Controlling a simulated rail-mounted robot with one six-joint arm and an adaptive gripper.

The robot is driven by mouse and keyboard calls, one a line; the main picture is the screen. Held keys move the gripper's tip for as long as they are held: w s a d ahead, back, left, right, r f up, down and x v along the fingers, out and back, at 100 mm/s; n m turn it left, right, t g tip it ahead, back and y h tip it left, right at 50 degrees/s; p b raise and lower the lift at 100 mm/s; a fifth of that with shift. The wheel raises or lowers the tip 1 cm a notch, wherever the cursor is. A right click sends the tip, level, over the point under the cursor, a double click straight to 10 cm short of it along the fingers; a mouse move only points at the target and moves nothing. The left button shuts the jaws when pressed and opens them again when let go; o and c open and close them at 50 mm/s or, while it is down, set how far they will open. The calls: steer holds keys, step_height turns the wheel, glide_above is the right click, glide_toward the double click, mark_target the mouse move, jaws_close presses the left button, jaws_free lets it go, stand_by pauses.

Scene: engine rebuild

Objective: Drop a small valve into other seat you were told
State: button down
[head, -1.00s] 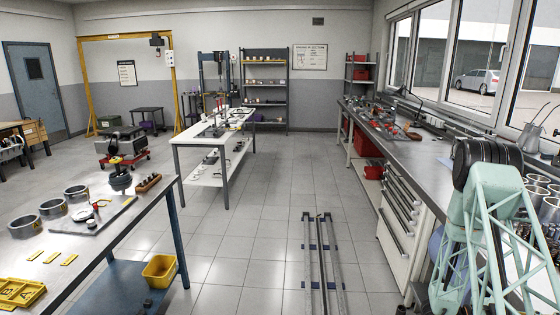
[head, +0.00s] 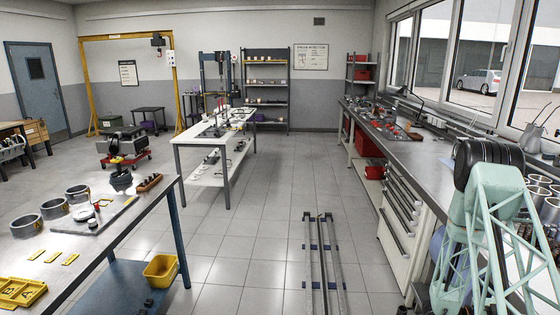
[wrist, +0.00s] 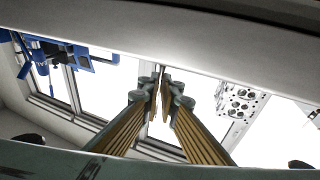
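In the wrist view, the two ribbed brass-coloured fingers of my gripper (wrist: 159,82) run close together at their tips. A thin dark and pale sliver shows between the tips, but I cannot tell whether it is a held valve or part of the fingers. A pale metal block with round openings, looking like a cylinder head (wrist: 238,100), lies to the right of the fingers and apart from them. No small valve or valve seat can be made out for certain. In the head view, my arm stands at the right edge and its gripper is not visible.
A workbench (head: 110,241) at left holds metal rings (head: 54,208), yellow tags and a wooden rack (head: 149,183) of dark pieces. A white table (head: 180,139) stands further back. A long bench (head: 415,146) lines the window.

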steer(key=shift+r, duration=0.1)
step_height(320, 180, up, 9)
steer(key=p, duration=0.3)
steer(key=shift+p, duration=0.35)
stand_by(0.9)
steer(key=shift+a, duration=0.1)
stand_by(0.3)
steer(key=a+r+p, duration=0.3)
steer(key=a+r, duration=0.6)
steer(key=shift+w+a, duration=0.35)
steer(key=shift+a, duration=0.05)
stand_by(0.8)
steer(key=shift+f+m+b, duration=0.2)
steer(key=shift+m+b, duration=0.5)
steer(key=shift+b, duration=0.2)
steer(key=m+b, duration=0.3)
steer(key=b, duration=0.1)
steer(key=m+g+y+b, duration=0.1)
steer(key=m+b, duration=0.2)
steer(key=b, duration=0.1)
steer(key=shift+m+g, duration=0.3)
steer(key=shift+m, duration=0.1)
steer(key=m+y+b, duration=0.1)
steer(key=m+b, duration=0.2)
steer(key=b, duration=0.1)
steer(key=shift+m+g+b, duration=0.3)
steer(key=shift+m+g, duration=0.1)
steer(key=shift+m+b, duration=0.3)
